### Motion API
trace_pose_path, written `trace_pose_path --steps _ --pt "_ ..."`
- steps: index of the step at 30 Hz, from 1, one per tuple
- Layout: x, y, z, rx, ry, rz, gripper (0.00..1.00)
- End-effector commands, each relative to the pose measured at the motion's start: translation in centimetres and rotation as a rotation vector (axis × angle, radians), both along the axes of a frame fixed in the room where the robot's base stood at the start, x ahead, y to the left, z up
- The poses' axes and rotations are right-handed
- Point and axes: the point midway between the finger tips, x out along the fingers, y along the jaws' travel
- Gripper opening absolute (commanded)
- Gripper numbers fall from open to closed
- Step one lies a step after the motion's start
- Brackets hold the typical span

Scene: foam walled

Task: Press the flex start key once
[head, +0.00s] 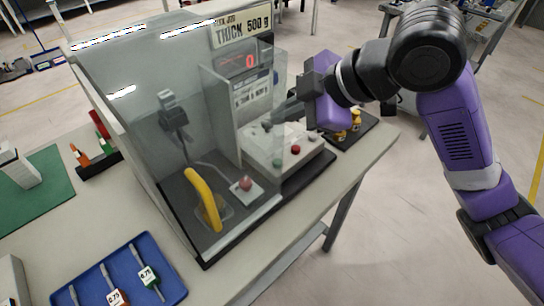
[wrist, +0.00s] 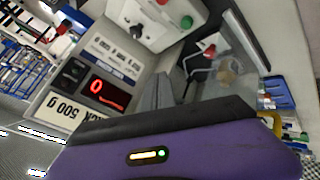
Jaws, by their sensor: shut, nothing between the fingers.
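A grey-white control box (head: 285,148) stands at the bench's right side, with a green button (head: 277,162), a red button (head: 295,149) and dark controls. The green button also shows in the wrist view (wrist: 187,22). No readable lettering tells me which one is the flex start key. An upright panel behind carries a red display (head: 250,60) reading 0, also in the wrist view (wrist: 102,90). My gripper (head: 275,118) is shut and empty, above the box and apart from the buttons as far as I can tell. Its fingers hide part of the box's back.
A clear-walled enclosure (head: 130,110) stands left of the box, holding a yellow curved part (head: 203,200) and a red button on a white pad (head: 247,190). A blue tray (head: 178,292) lies at the front. A dark tray with yellow pieces (head: 357,128) sits right of the box.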

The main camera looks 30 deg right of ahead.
Motion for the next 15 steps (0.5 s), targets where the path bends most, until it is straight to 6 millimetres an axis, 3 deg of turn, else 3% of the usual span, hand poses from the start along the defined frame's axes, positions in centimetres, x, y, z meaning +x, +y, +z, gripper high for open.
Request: trace_pose_path --steps 8,15 --pt "0.0 0.0 -0.4 0.001 0.000 -0.001 0.00" --pt "0.0 0.0 -2.5 0.001 -0.001 -0.001 0.00"
